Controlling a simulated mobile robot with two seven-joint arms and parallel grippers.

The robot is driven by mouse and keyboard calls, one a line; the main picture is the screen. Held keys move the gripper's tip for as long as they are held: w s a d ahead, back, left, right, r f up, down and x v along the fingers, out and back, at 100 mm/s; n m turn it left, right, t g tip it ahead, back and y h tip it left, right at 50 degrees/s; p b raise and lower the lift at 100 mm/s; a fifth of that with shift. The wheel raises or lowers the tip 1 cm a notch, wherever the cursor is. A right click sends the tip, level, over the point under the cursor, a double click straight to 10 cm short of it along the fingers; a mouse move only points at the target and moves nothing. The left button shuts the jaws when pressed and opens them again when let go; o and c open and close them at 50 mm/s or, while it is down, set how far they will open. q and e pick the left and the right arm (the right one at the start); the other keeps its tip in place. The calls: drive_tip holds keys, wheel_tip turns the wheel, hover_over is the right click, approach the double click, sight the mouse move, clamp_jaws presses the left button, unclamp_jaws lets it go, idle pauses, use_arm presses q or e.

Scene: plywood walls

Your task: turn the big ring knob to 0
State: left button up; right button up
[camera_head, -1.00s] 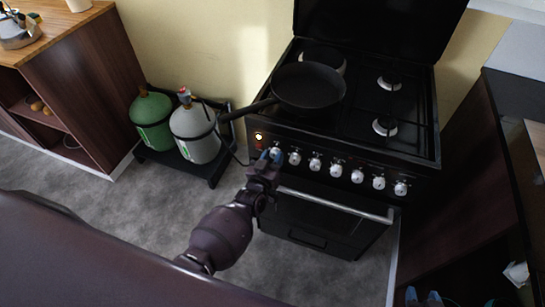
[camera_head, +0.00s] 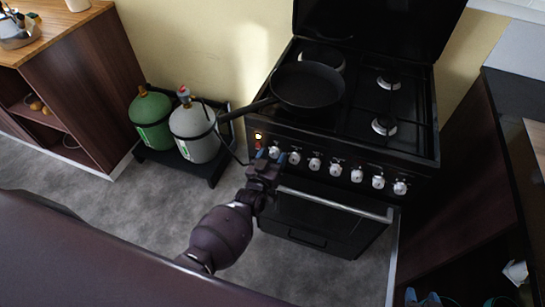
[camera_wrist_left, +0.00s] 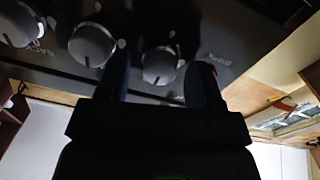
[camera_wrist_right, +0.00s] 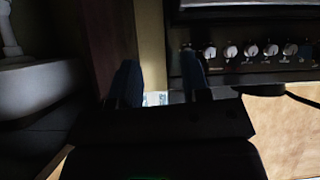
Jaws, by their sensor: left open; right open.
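The black stove (camera_head: 345,215) has a front row of several silver knobs. My left gripper (camera_head: 271,156) is at the leftmost knob (camera_head: 275,152), with its blue fingertips on either side of it. In the left wrist view this knob (camera_wrist_left: 160,66) shows between the open fingers (camera_wrist_left: 158,80), with a neighbouring knob (camera_wrist_left: 92,45) outside them. I cannot tell whether the fingers touch the knob. The printed labels are too dark to read surely, so I cannot tell which knob is the big ring's. My right gripper (camera_wrist_right: 160,82) is open and empty, away from the knobs.
A black pan (camera_head: 308,88) sits on the hob, its handle sticking out over the left edge. Green (camera_head: 151,121) and grey (camera_head: 194,134) gas bottles stand left of the stove. The oven handle (camera_head: 335,205) runs below the knobs. A dark cabinet (camera_head: 465,180) stands at the right.

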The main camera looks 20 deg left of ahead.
use_arm(q)
drive_tip(key=shift+s, duration=0.1)
drive_tip(key=s+p, duration=0.1)
drive_tip(key=s, duration=0.9)
drive_tip(key=shift+s+a, duration=0.3)
drive_tip(key=shift+a, duration=0.1)
use_arm(e)
drive_tip(key=shift+w+r, duration=0.15)
drive_tip(key=shift+r, duration=0.45)
drive_tip(key=shift+w+r, duration=0.1)
drive_tip(key=shift+w, duration=0.05)
